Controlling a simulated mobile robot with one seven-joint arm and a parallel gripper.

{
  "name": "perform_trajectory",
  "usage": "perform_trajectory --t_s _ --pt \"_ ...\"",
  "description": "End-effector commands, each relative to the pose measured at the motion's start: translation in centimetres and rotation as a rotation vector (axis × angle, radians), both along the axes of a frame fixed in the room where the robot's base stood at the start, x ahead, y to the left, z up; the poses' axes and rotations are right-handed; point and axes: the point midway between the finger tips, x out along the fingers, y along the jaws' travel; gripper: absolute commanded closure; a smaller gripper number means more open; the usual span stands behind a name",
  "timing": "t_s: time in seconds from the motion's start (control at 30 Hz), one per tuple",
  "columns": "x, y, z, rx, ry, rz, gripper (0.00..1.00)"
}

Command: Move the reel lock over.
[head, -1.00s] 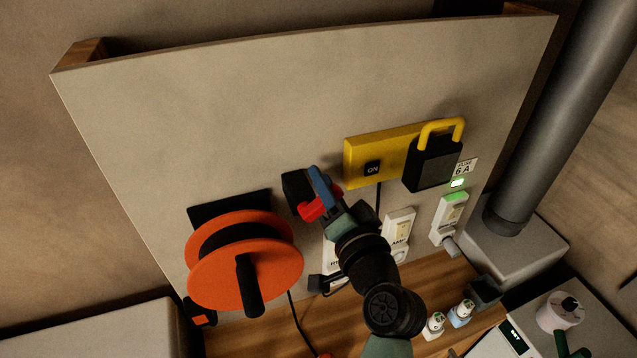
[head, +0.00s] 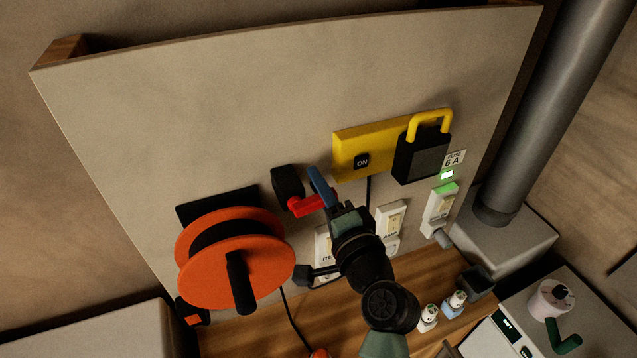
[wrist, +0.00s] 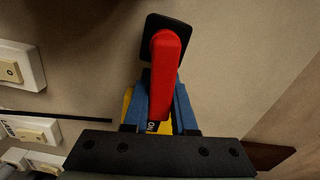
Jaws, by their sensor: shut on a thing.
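The reel lock is a red lever (head: 306,206) on a black mount (head: 287,183) on the grey panel, up and right of the orange reel (head: 236,262). In the wrist view, the lever (wrist: 164,70) lies between my gripper's two blue fingers (wrist: 163,102), with the black mount (wrist: 155,27) beyond. In the head view, one blue finger shows clearly; the other is mostly hidden.
A yellow plate (head: 370,152) with an ON switch and a black padlock (head: 422,155) sit right of the lever. White switches (head: 390,218) are below. A black cable runs down from the reel. A wooden shelf (head: 400,275) holds small items. The upper panel is clear.

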Motion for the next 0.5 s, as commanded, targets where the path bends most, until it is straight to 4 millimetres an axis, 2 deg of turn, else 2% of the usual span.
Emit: perform_trajectory --t_s 0.3,0.33,0.47,0.5 --pt "-0.02 -0.02 -0.21 0.005 0.005 0.0 1.0" --pt "-0.03 -0.01 -0.21 0.005 0.005 0.0 0.7" --pt "-0.03 -0.02 -0.18 0.004 0.004 0.0 0.46" --pt "-0.02 -0.01 -0.15 0.003 0.003 0.0 0.45"
